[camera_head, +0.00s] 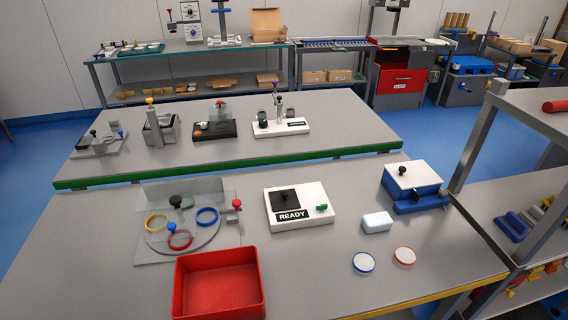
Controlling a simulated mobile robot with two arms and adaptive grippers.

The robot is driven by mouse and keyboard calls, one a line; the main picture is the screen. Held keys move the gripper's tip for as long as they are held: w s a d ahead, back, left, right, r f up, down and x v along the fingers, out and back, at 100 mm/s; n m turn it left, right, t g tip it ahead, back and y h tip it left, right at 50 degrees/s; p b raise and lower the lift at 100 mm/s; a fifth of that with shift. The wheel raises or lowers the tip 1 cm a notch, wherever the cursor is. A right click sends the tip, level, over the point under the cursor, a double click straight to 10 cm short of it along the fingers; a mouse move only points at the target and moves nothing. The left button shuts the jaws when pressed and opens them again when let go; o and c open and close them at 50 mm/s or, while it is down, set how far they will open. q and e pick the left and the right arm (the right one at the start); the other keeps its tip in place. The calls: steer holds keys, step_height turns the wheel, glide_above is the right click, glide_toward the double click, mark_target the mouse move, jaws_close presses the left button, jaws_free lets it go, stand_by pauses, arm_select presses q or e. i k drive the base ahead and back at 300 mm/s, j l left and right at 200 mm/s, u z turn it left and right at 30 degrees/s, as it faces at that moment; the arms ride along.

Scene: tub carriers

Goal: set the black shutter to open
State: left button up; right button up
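The black shutter (281,201) is a dark square plate with a small black knob, on the left part of a white panel box (322,193) in the middle of the near table. It lies flat on the panel top. A black label reading READY (291,215) is on the panel's front part. A green knob (321,208) sits at the panel's right side. Whether an opening lies under the plate cannot be seen. Neither of my grippers is in view.
A red tray (219,285) stands front left of the panel. A grey fixture with coloured rings (183,245) is at left. A white block (377,222), two round discs (364,262) and a blue-and-white box (412,178) are at right. Bare tabletop lies in front of the panel.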

mark_target(284, 200)
steer(key=k+l+u, duration=0.1)
steer(key=l+u, duration=0.2)
steer(key=k+l+u, duration=0.1)
steer(key=l+u, duration=0.2)
steer(key=k+l+u, duration=0.3)
steer(key=l, duration=0.15)
steer(key=i, duration=0.1)
